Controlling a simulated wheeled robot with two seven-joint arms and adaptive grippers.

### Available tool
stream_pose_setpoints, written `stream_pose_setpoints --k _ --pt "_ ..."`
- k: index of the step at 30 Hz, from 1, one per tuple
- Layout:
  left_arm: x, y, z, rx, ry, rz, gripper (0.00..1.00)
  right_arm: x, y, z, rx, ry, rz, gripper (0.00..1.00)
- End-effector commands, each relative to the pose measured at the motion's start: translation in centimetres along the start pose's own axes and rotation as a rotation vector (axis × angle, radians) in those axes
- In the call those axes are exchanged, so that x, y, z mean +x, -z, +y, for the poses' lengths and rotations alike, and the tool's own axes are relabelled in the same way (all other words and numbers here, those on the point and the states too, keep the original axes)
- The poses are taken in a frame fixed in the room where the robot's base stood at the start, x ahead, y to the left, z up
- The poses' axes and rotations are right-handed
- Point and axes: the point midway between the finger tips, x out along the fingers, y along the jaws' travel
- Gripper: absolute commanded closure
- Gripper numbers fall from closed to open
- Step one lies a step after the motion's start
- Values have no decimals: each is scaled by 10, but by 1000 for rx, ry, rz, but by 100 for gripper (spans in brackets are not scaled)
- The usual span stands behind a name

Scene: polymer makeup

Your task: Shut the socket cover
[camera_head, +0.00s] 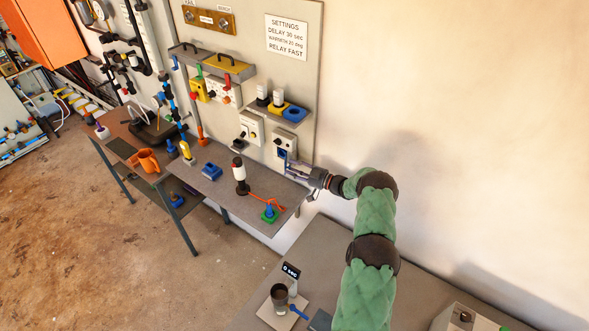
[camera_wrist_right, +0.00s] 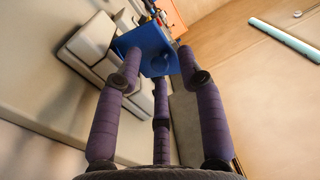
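A white socket box (camera_head: 284,139) is fixed on the grey wall panel at the right end of the shelf. A blue cover (camera_head: 282,154) shows at its lower part, partly hidden by my fingers. In the right wrist view the blue cover (camera_wrist_right: 146,42) sticks out from the pale box (camera_wrist_right: 92,48) and has a rounded raised part. My right gripper (camera_head: 292,166) is at the cover. Its purple fingers (camera_wrist_right: 158,68) are spread, with the cover at and beyond their tips. I cannot tell whether they touch it. My left gripper is not in view.
A second white box (camera_head: 251,130) with a black part is to the left. A small shelf (camera_head: 262,113) above holds white, yellow and blue parts. On the bench (camera_head: 225,185) below stand a red-white-black bottle (camera_head: 239,175) and a green-blue plug (camera_head: 269,212).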

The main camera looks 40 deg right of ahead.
Motion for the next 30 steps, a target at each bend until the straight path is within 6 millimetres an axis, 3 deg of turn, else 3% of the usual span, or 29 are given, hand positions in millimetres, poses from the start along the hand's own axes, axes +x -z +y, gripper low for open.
stream_pose_setpoints --k 5,10,20,30 --pt "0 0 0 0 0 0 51 0 0 0 0 0 0 61" --pt "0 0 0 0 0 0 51 0 0 0 0 0 0 100" --pt "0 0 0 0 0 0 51 0 0 -2 2 -12 0 100" --pt "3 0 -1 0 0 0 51 9 1 -11 3 -170 1 100"
